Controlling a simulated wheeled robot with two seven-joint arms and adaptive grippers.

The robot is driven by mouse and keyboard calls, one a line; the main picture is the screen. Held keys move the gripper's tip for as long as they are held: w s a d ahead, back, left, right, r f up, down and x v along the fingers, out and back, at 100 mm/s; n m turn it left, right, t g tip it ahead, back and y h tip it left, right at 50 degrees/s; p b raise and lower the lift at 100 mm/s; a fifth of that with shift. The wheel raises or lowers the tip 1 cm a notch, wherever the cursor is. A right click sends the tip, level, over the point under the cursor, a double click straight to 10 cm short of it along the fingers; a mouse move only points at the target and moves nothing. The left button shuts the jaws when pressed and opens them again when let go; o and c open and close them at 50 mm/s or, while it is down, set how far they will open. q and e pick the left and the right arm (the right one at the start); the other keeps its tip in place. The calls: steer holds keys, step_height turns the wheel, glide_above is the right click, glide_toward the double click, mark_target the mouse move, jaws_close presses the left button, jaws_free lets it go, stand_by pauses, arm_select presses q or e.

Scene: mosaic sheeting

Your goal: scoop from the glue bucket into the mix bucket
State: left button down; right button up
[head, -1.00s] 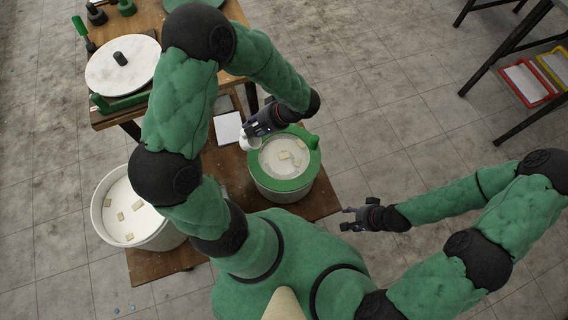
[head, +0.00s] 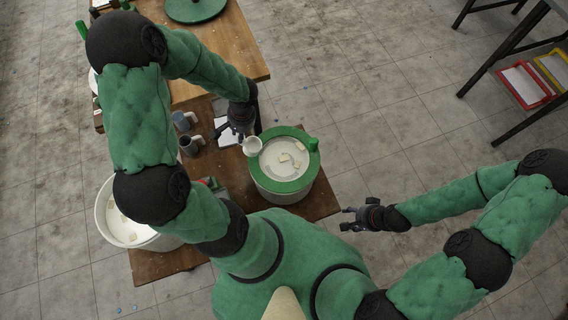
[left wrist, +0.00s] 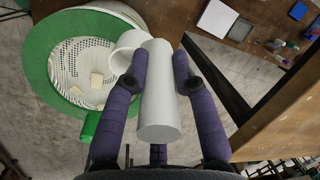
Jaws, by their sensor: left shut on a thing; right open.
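My left gripper (head: 243,134) is shut on the handle of a white scoop (head: 252,146). In the left wrist view the pale handle (left wrist: 160,95) lies between the fingers, with the scoop's round cup beyond it. The cup overlaps the left rim of a green-rimmed bucket (head: 307,172); I cannot tell its height or whether it holds anything. This bucket has whitish contents with several tan pieces. A white bucket (head: 103,213) with similar contents stands at the left, partly behind my left arm. No label shows which is glue or mix. My right gripper (head: 348,218) is open and empty.
A taller wooden table (head: 225,62) rises behind. The tiled floor right of the green-rimmed bucket is clear.

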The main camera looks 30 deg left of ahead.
arm_select(q)
steer(key=shift+r, duration=0.15)
steer(key=shift+r+p, duration=1.75)
steer(key=shift+r, duration=0.65)
